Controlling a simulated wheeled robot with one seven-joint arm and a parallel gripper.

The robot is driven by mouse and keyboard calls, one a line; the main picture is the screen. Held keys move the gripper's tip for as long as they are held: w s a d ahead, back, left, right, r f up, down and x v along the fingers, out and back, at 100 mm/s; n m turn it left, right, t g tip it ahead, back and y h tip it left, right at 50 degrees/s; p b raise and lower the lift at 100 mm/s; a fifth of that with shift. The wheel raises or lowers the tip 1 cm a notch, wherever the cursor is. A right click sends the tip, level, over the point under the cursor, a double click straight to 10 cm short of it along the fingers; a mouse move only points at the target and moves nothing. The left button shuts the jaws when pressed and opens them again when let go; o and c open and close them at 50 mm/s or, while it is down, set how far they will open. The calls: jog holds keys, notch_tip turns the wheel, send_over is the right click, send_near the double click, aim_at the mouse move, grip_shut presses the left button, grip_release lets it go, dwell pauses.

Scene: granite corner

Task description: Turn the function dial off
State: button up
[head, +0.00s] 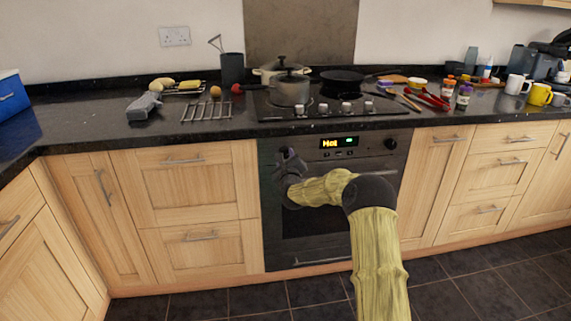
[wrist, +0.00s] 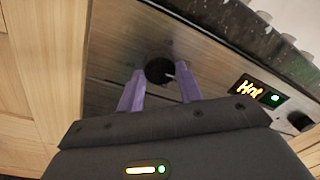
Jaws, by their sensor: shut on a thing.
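The oven front (head: 300,225) sits under the hob. Its display (head: 339,142) reads "Hot" in yellow, with a green light beside it; the display (wrist: 246,88) also shows in the wrist view. The function dial (wrist: 158,70) is the round black knob at the panel's left, with a pale mark pointing to the right. My gripper (wrist: 160,80) has its two purple fingers on either side of this dial, shut on it. In the head view my gripper (head: 287,158) covers the dial, so it is hidden there.
A second black dial (head: 390,143) is at the panel's right. The oven handle (head: 400,168) runs below the panel, partly behind my arm. Hob knobs (head: 346,107) line the worktop edge above. A pot (head: 290,90) and a pan (head: 343,77) stand on the hob.

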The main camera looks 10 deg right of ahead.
jog(key=n+b, duration=0.1)
jog(key=n, duration=0.3)
jog(key=shift+b, duration=0.3)
jog(key=n+b, duration=0.1)
jog(key=n, duration=0.3)
jog(key=shift+n+y, duration=0.3)
jog(key=shift+n, duration=0.1)
jog(key=n+b, duration=0.1)
jog(key=n, duration=0.3)
jog(key=shift+n+y, duration=0.4)
jog(key=n, duration=0.4)
jog(key=shift+n+b, duration=0.3)
jog(key=o, duration=1)
jog(key=shift+d, duration=0.1)
